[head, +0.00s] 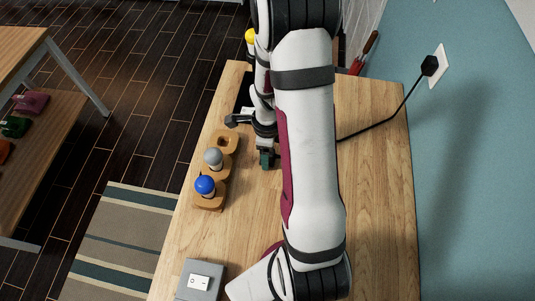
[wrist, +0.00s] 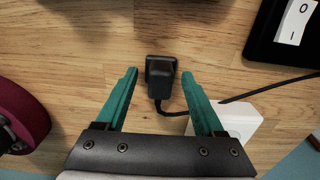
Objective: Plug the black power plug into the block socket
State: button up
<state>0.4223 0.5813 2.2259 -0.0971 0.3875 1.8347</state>
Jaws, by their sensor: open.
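A black power plug (wrist: 160,76) lies on the wooden top in the wrist view, with its black cord curving off to the right. My gripper (wrist: 160,73) is open, with its green fingertips to the left and right of the plug in that view and a gap on both sides. In the head view my gripper (head: 267,158) is low over the bench, and the plug is hidden there. A white block (wrist: 240,122) is partly behind the right finger; I cannot tell whether it is the block socket.
Wooden stands on the bench (head: 385,190) hold a grey ball (head: 213,157) and a blue ball (head: 205,185). A grey switch box (head: 201,282) is at the near edge. Another black plug (head: 429,65) sits in the wall outlet (head: 441,62). A black switch unit (wrist: 282,38) is at upper right.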

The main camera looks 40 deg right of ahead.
jog(key=shift+c, duration=0.3)
grip_shut()
dwell(0.3)
jog(key=shift+r, duration=0.45)
notch_tip(320, 180, up, 3)
jog(key=s+d+r, duration=0.6)
jog(key=s+r, duration=0.1)
jog(key=s, duration=0.2)
jog(key=shift+s+d, duration=0.3)
jog(key=shift+d, duration=0.05)
jog(key=w+d, duration=0.7)
jog(key=w, duration=0.4)
jog(key=shift+d+r, duration=0.25)
jog(key=shift+r, duration=0.1)
